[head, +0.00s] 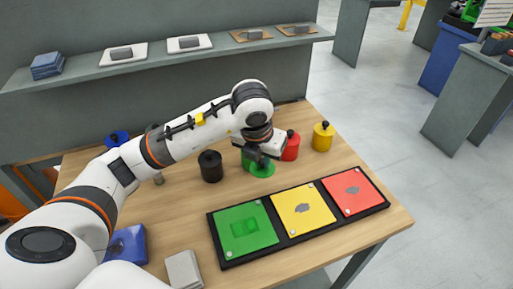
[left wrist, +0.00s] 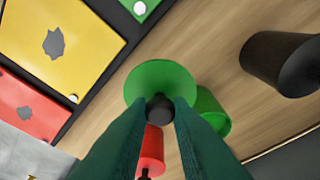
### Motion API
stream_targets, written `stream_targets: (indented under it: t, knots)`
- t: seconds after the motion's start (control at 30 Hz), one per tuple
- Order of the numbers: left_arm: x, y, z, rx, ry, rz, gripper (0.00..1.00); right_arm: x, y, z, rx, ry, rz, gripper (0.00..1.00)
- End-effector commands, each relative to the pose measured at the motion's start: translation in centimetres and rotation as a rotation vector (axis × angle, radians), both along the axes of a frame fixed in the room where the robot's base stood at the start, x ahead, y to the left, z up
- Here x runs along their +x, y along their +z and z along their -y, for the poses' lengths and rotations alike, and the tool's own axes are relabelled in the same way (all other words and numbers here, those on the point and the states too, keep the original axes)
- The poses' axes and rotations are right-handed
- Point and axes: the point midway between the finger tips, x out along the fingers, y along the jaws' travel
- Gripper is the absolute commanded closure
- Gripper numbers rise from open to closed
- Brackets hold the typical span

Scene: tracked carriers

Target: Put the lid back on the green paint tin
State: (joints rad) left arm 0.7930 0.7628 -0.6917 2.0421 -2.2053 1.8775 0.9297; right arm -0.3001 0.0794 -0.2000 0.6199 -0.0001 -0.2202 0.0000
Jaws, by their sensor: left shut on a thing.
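My left gripper (head: 262,160) is shut on the black knob (left wrist: 160,107) of the round green lid (left wrist: 160,77). The lid also shows in the head view (head: 263,171), below the fingers. The green paint tin (left wrist: 213,110) shows in the left wrist view, to the right of the lid and partly hidden by it and a finger. In the head view the tin is mostly hidden behind my gripper. Whether lid and tin touch I cannot tell. My right gripper is in neither view.
A red tin (head: 291,147) and a yellow tin (head: 323,138) stand right of my gripper. A black tin (head: 210,167) stands left. A dark tray (head: 222,252) with green, yellow and red panels lies in front. A grey block (head: 184,268) lies near the front edge.

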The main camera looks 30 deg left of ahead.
Motion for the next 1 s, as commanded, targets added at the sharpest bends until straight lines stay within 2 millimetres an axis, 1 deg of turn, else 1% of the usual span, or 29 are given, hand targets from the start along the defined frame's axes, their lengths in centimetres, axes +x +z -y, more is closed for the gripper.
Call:
stream_targets:
  t: [0.07,0.17,0.3,0.4,0.5,0.67,0.87,1.0]
  knots:
    - [-0.1,0.4,0.2,0.000,0.000,0.000,1.00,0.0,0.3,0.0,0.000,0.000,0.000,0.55]
    - [0.6,1.7,-0.5,0.000,0.004,-0.002,1.00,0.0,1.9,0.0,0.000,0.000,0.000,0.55]
    - [2.5,4.2,-2.6,-0.002,0.007,-0.004,1.00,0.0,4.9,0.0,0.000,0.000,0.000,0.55]
    - [3.8,5.4,-4.2,-0.001,0.006,-0.004,1.00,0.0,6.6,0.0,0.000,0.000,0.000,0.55]
    - [4.7,6.1,-5.5,0.000,0.002,-0.002,1.00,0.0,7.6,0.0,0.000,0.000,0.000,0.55]
    - [5.3,6.1,-6.3,0.000,-0.001,-0.001,1.00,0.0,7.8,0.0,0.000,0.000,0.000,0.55]
    - [5.3,5.0,-6.3,0.000,-0.002,0.000,1.00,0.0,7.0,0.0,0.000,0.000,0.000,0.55]
    - [5.3,3.8,-6.3,-0.001,-0.002,-0.001,1.00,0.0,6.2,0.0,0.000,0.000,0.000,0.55]
